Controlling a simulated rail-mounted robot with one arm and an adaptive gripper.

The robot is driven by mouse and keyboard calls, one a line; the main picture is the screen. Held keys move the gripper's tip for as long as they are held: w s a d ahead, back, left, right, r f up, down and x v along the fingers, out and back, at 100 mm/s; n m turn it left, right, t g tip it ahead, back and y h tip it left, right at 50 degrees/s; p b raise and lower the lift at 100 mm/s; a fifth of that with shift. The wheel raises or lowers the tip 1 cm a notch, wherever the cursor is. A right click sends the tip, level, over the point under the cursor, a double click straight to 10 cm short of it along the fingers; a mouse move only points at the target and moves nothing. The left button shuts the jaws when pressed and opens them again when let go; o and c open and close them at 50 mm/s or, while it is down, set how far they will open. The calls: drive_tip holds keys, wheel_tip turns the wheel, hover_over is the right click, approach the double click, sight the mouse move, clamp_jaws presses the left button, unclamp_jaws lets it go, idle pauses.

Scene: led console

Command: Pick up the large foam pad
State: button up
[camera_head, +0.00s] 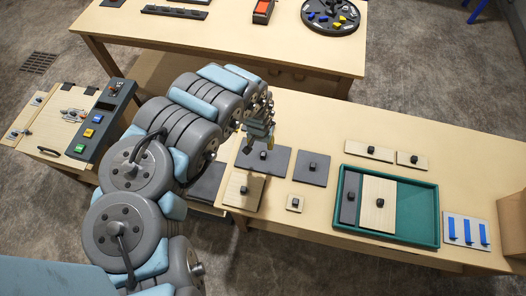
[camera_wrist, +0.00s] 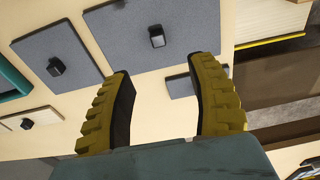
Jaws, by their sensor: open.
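The large foam pad (camera_head: 277,159) is a dark grey flat square with a black knob, lying on the table near its left end. In the wrist view the large foam pad (camera_wrist: 185,22) lies at the top middle, its knob ahead of the fingertips. My gripper (camera_head: 259,138) is above the table at the pad's far side. A smaller grey pad (camera_head: 317,175) with a black knob lies to the right; the wrist view shows this smaller pad (camera_wrist: 38,35) at left.
A wooden pad (camera_head: 240,197) and a small wooden square (camera_head: 296,207) lie nearer. A green tray (camera_head: 428,238) holding two panels stands at right. Two wooden strips lie behind it. A console box (camera_head: 76,146) stands at left. Another grey piece (camera_wrist: 182,86) shows between the fingers.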

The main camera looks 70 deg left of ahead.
drive_tip(key=b, duration=0.2)
hover_over(263, 154)
drive_tip(key=s, duration=0.1)
drive_tip(key=f, duration=0.4)
drive_tip(key=d+f, duration=0.1)
drive_tip(key=f, duration=0.1)
drive_tip(key=shift+f, duration=0.1)
drive_tip(key=shift+w+a+f, duration=0.1)
drive_tip(key=shift+a+f, duration=0.05)
drive_tip(key=shift+f, duration=0.5)
drive_tip(key=shift+a+f, duration=0.1)
drive_tip(key=shift+f, duration=0.5)
drive_tip(key=shift+w+a+f, duration=0.1)
drive_tip(key=shift+w+f, duration=0.1)
drive_tip(key=shift+f, duration=0.4)
drive_tip(key=shift+w+a+f, duration=0.1)
drive_tip(key=shift+w+f, duration=0.1)
drive_tip(key=shift+f, duration=0.9)
drive_tip(key=shift+w+f, duration=0.15)
drive_tip(key=shift+f, duration=0.45)
drive_tip(key=shift+a+f, duration=0.1)
drive_tip(key=shift+f, duration=0.1)
clamp_jaws()
